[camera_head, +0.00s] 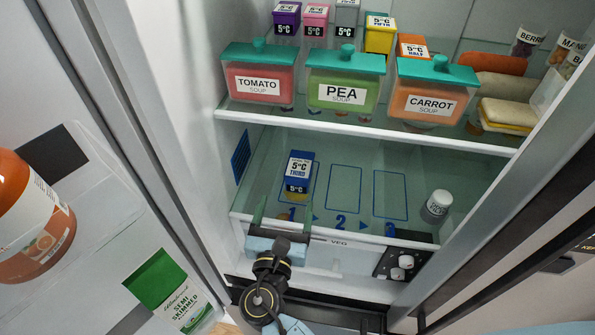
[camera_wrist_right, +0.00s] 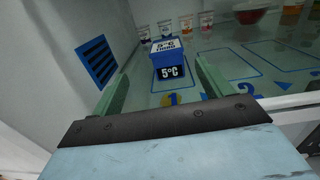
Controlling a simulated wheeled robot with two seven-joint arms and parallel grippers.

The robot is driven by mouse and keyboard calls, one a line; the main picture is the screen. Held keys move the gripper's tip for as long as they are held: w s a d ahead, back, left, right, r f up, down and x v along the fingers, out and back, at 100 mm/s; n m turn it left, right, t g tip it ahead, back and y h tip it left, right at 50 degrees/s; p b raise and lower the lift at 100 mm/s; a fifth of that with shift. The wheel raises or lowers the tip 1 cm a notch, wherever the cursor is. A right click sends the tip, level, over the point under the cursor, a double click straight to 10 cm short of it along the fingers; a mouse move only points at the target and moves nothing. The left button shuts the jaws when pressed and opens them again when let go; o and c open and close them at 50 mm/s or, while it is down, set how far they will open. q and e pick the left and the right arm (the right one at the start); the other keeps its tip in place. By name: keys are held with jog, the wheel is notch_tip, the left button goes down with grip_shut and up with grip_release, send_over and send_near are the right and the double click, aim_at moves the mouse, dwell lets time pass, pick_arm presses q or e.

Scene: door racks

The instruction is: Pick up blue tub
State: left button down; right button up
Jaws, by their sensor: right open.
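The blue tub (camera_head: 297,172) is a small box with a white "5°C" label, standing upright on the lower fridge shelf at the outline marked 1. It also shows in the right wrist view (camera_wrist_right: 167,60), straight ahead between the fingers. My right gripper (camera_head: 282,212) is open and empty in front of the tub, its green fingers (camera_wrist_right: 162,84) spread to either side with a gap before the tub. My left gripper is not in view.
Tomato, pea and carrot soup containers (camera_head: 343,80) stand on the shelf above, with small coloured tubs behind. Outlines 2 (camera_head: 342,190) and 3 are empty. A small white-lidded jar (camera_head: 438,205) stands at the right. The fridge side wall (camera_wrist_right: 60,60) is close on the left.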

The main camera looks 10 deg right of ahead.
aim_at(300, 161)
jog(key=shift+w+f+g+h, duration=0.1)
jog(key=shift+w+g+h, duration=0.2)
jog(key=shift+w, duration=0.1)
jog(key=b+x, duration=0.1)
jog(key=x, duration=0.6)
jog(key=shift+d+r+b+x, duration=0.1)
jog(key=shift+d+b+x, duration=0.1)
jog(key=shift+x, duration=0.85)
jog(key=shift+d+r+b+x, duration=0.1)
jog(key=shift+b+x, duration=0.15)
jog(key=shift+x, duration=0.8)
jog(key=shift+d+r+b+x, duration=0.1)
jog(key=shift+b+x, duration=0.1)
jog(key=shift+x, duration=0.85)
jog(key=shift+s, duration=0.2)
jog(key=shift+d, duration=0.1)
jog(key=c, duration=1.2)
jog(key=shift+c, duration=0.8)
jog(key=shift+r, duration=0.1)
